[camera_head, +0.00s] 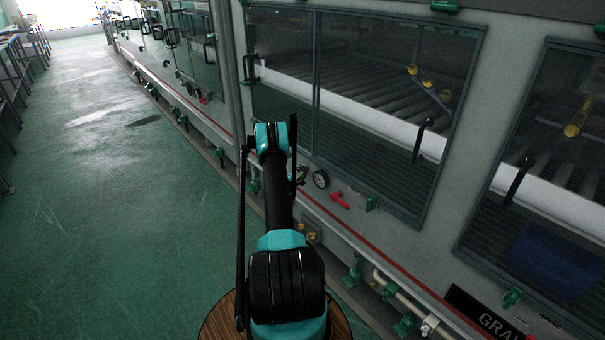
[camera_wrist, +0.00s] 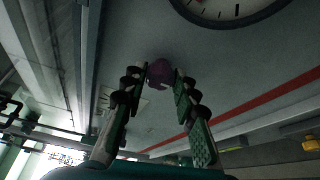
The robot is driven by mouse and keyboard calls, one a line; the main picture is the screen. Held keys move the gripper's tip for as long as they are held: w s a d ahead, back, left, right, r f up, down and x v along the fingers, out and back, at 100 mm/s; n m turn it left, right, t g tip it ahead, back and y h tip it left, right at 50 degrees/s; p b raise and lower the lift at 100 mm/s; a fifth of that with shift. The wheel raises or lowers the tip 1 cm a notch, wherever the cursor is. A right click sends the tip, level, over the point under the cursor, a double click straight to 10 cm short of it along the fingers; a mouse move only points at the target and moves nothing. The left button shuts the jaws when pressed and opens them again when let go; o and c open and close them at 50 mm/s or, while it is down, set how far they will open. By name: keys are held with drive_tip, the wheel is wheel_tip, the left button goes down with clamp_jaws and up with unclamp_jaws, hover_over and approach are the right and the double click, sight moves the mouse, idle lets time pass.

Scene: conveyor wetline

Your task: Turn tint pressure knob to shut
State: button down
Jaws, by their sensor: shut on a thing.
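A dark purple knob (camera_wrist: 159,72) sits on the grey machine panel in the wrist view. My gripper (camera_wrist: 162,80) is shut on it, with one finger on each side near the tips. The knob's marking and turn position are too dark to read. In the head view my gripper (camera_head: 299,176) is at the panel below the glass window, mostly hidden behind my arm. I cannot make out the knob there.
A round black-rimmed gauge (camera_head: 320,179) is just right of my gripper; it also shows in the wrist view (camera_wrist: 225,8). A red lever (camera_head: 340,200) and a green latch (camera_head: 371,203) are farther right. A pipe (camera_head: 398,291) runs below. Open green floor (camera_head: 130,200) lies left.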

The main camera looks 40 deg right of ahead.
drive_tip(key=shift+f+m, duration=0.1)
drive_tip(key=shift+m, duration=0.4)
drive_tip(key=shift+s, duration=0.1)
drive_tip(key=c, duration=1.2)
unclamp_jaws()
drive_tip(key=o, duration=0.5)
drive_tip(key=shift+t, duration=0.3)
drive_tip(key=r, duration=0.8)
drive_tip(key=shift+w+a+r, duration=0.15)
drive_tip(key=shift+w+r, duration=0.05)
drive_tip(key=shift+r, duration=0.15)
drive_tip(key=shift+w+a+r, duration=0.1)
drive_tip(key=shift+r, duration=0.2)
drive_tip(key=c, duration=0.5)
drive_tip(key=shift+r, duration=0.4)
